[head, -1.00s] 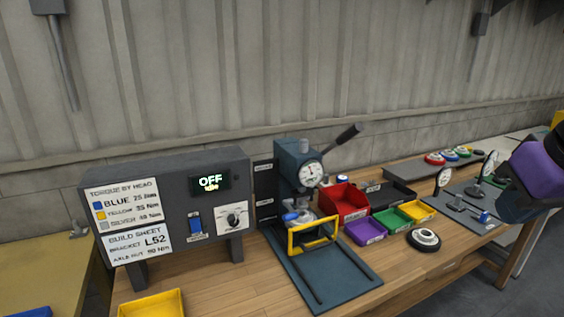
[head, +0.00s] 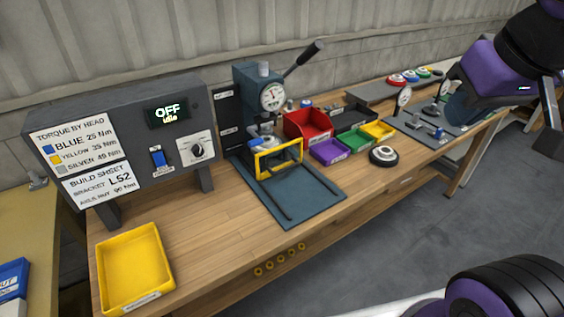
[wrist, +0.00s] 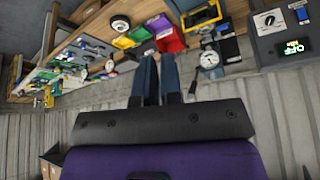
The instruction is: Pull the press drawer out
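The press (head: 262,98) is a blue-grey stand with a round dial and a long black-knobbed lever, at the back of the wooden bench in the head view. A yellow frame-shaped handle (head: 279,158) stands at its front, above a blue-grey base plate (head: 292,198) with two dark rails. The handle also shows at the top of the wrist view (wrist: 202,16). My gripper (wrist: 157,62) shows two dark blue fingers close together in the wrist view, apart from the press and handle. I cannot tell whether a gap separates them. Nothing is visibly held.
A control box (head: 135,145) reading OFF stands left of the press. A yellow tray (head: 134,268) lies at the bench's front left. Red (head: 308,124), purple (head: 330,151), green and yellow bins and a round puck (head: 384,156) lie right of the press. The floor in front is clear.

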